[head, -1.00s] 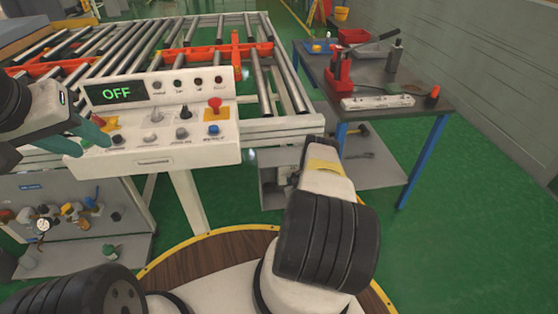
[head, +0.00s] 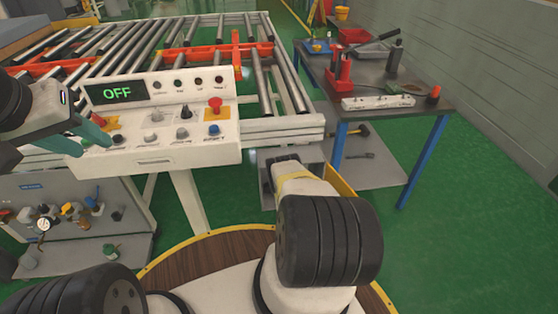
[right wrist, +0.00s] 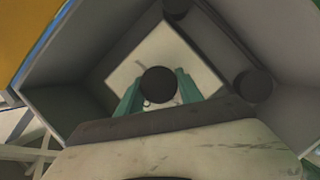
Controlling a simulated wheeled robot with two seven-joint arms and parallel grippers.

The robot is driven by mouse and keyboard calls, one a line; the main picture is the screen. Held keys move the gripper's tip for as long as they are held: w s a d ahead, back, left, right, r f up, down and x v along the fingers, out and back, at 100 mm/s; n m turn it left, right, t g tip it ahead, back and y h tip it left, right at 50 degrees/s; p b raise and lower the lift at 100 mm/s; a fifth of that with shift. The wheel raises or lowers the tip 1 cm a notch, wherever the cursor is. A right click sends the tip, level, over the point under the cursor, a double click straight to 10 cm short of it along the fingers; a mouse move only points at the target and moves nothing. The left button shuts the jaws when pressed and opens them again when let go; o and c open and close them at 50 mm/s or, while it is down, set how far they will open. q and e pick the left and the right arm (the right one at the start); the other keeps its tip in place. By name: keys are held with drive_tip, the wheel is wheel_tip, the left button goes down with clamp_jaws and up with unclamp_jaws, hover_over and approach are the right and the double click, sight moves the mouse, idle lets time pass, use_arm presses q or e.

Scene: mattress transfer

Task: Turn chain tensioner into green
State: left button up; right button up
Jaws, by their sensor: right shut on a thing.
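In the right wrist view a round black knob (right wrist: 158,84) sits inside an open grey box (right wrist: 62,102). The teal fingers of my right gripper (right wrist: 158,92) are on either side of the knob and shut on it. No label on the knob shows, so I cannot confirm that it is the chain tensioner, and no green mark shows by it. In the head view my right arm reaches to the grey box (head: 266,188) under the conveyor, its fingers hidden. My left gripper (head: 95,146) has its fingers apart at the left end of the control panel (head: 205,150).
The panel display (head: 117,93) reads OFF. A red button (head: 215,103) stands on the panel's right. The roller conveyor (head: 290,125) lies behind it. A tool table (head: 430,103) with a power strip (head: 378,103) is at the right. Green floor (head: 470,220) is clear at the right.

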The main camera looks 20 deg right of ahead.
drive_tip(key=shift+n+h, duration=0.3)
drive_tip(key=shift+n, duration=0.1)
drive_tip(key=o, duration=1.4)
drive_tip(key=v, duration=0.8)
drive_tip(key=shift+f, duration=0.1)
